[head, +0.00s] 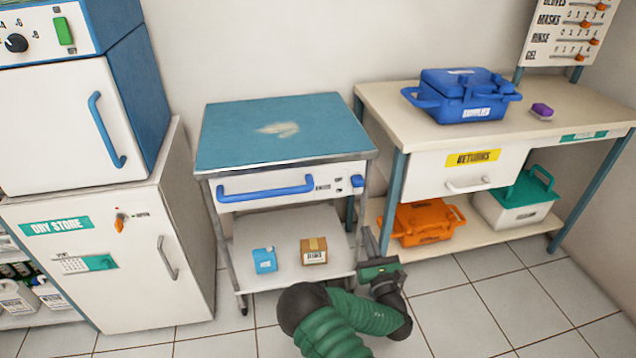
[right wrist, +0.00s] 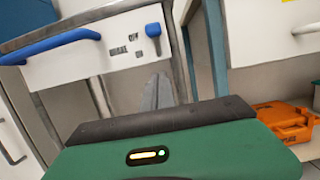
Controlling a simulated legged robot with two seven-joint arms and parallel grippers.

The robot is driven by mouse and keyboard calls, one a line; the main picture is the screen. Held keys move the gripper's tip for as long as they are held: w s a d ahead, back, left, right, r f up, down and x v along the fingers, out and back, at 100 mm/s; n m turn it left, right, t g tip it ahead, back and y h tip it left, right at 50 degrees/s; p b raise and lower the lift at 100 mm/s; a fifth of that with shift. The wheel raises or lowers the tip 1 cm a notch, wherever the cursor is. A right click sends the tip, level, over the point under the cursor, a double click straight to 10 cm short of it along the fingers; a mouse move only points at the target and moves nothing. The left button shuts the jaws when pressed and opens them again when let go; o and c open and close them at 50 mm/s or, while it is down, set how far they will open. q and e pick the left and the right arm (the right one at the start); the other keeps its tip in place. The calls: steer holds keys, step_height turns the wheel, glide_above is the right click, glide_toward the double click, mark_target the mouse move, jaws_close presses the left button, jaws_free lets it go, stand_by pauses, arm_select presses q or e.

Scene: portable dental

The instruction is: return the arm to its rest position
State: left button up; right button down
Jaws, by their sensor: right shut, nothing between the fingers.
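My right arm comes in from the bottom of the head view in green and black segments. My right gripper (head: 368,238) is at its end, low beside the right front leg of the blue-topped cart (head: 235,135). Its fingers point up and away, look closed and hold nothing. In the right wrist view the gripper's fingertips (right wrist: 158,92) show as a grey shape beyond the green housing, in front of the cart's right side. I cannot tell whether the gripper touches the cart. My left gripper is not in view.
The cart's lower shelf holds a blue container (head: 265,260) and a brown box (head: 314,251). Right stands a bench (head: 390,95) with a blue case (head: 465,95) on top and an orange case (head: 425,222) below. A dry store cabinet (head: 140,270) stands left. Floor at right front is clear.

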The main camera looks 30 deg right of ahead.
steer(key=d+f+m+g+h, duration=0.2)
steer(key=d+m+g+h, duration=0.15)
steer(key=m, duration=0.65)
steer(key=s+a+f+m+g+y, duration=0.5)
steer(key=a+m+g, duration=0.4)
steer(key=m, duration=0.6)
steer(key=s+a+r+m+g+y, duration=0.2)
steer(key=s+a+r+m, duration=0.15)
steer(key=s+a, duration=0.45)
steer(key=s+a+r+m+g+y, duration=0.2)
steer(key=s+a+m+g, duration=0.15)
steer(key=s+a, duration=0.45)
step_height(320, 180, up, 35)
steer(key=s+m+p, duration=0.1)
steer(key=p, duration=3.4)
steer(key=shift+s, duration=0.25)
